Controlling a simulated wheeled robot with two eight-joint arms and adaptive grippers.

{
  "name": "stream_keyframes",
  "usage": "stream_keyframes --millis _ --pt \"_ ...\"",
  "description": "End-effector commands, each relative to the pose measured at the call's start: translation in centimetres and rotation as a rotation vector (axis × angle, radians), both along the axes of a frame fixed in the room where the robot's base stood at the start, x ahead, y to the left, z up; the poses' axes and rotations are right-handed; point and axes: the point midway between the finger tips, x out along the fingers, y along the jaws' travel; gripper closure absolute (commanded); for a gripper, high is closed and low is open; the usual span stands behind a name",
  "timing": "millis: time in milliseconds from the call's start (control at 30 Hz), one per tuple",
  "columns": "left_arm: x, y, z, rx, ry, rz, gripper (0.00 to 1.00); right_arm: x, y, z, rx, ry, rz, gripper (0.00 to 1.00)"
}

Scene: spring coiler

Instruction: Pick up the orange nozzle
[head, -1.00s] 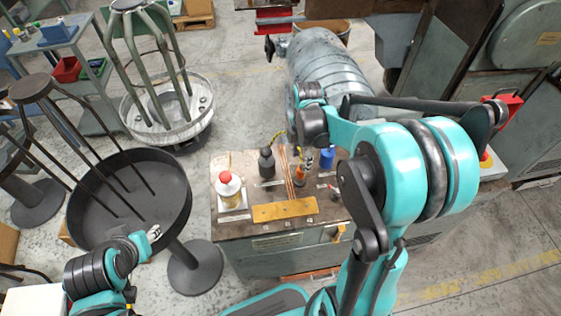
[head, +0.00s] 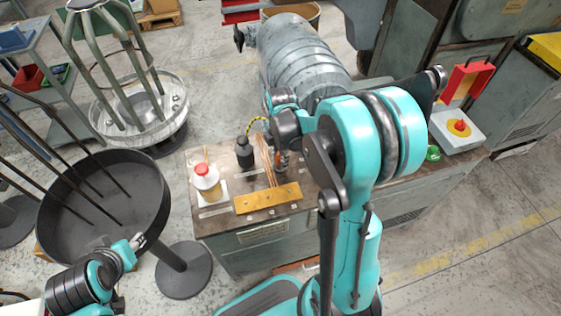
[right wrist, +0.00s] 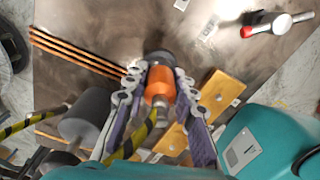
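The orange nozzle (right wrist: 160,84) stands between the two fingers of my right gripper (right wrist: 160,78) in the right wrist view. In the head view my right arm largely hides the nozzle and the right gripper (head: 282,150) above the bench. My left gripper (head: 137,242) is at the lower left, away from the bench, too small to tell its opening.
A yellow-black striped cable (right wrist: 135,138) runs close to the right fingers. A red-handled tool (right wrist: 275,25) lies farther off.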

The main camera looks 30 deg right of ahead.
Motion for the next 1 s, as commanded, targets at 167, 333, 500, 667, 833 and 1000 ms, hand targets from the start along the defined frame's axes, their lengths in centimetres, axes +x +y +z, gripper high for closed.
stream_keyframes --millis 167,333,500,667,833,1000 --pt "0.0 0.0 0.0 0.000 0.000 0.000 0.60 0.0 0.0 0.0 0.000 0.000 0.000 1.00" --pt "0.0 0.0 0.0 0.000 0.000 0.000 0.60 0.0 0.0 0.0 0.000 0.000 0.000 1.00" --pt "0.0 0.0 0.4 0.000 0.000 0.000 0.60 0.0 0.0 0.8 0.000 0.000 0.000 1.00" --pt "0.0 0.0 1.6 0.000 0.000 0.000 0.60 0.0 0.0 2.9 0.000 0.000 0.000 1.00" --pt "0.0 0.0 3.2 0.000 0.000 0.000 0.60 -1.0 -1.8 5.6 0.000 0.000 -0.007 1.00" --pt "0.0 0.0 4.7 0.000 0.000 0.000 0.60 -3.0 -5.4 8.1 0.000 0.000 -0.007 1.00"
